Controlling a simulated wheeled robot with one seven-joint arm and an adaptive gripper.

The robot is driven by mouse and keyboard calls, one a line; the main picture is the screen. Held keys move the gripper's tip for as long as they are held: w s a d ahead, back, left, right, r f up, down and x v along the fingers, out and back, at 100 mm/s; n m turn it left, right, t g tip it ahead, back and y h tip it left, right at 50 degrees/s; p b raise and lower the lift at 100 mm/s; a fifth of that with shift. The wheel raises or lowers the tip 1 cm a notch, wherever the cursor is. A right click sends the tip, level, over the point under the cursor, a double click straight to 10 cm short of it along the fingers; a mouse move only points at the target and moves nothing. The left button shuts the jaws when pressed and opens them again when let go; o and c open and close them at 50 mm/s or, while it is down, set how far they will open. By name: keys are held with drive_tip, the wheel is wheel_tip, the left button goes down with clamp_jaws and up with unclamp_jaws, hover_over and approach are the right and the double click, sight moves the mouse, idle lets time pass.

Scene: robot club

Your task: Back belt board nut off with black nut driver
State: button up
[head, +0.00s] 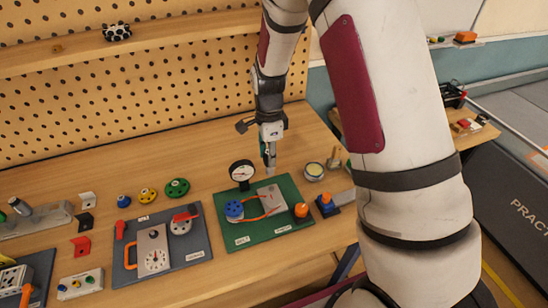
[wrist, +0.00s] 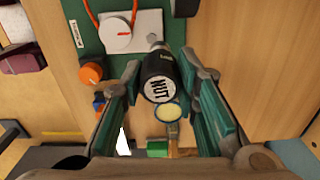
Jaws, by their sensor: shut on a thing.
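The green belt board (head: 238,238) lies on the bench with a blue pulley (head: 234,210), an orange belt, a pale plate (head: 272,197) and an orange knob (head: 301,210). My gripper (head: 268,152) is above the board's back edge. In the wrist view my gripper (wrist: 160,65) is shut on the black nut driver (wrist: 157,68), whose end cap reads NUT. The driver's silver shaft (wrist: 154,39) points toward the plate (wrist: 146,22). I cannot tell whether its tip touches anything. The back nut cannot be made out.
A round black gauge (head: 242,172) stands at the board's back left. A yellow-topped round tin (head: 314,170) and a blue-and-orange part (head: 327,203) are close on the right. A blue-grey board (head: 195,246) lies to the left. A pegboard (head: 130,100) rises behind.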

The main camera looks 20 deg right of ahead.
drive_tip(key=shift+s+f+m, duration=0.15)
drive_tip(key=shift+s+m, duration=0.55)
drive_tip(key=shift+m, duration=0.5)
drive_tip(key=shift+f+b, duration=0.4)
drive_tip(key=shift+f, duration=2.15)
drive_tip(key=shift+f, duration=0.7)
drive_tip(key=o, duration=1.7)
drive_tip(key=shift+o, duration=0.2)
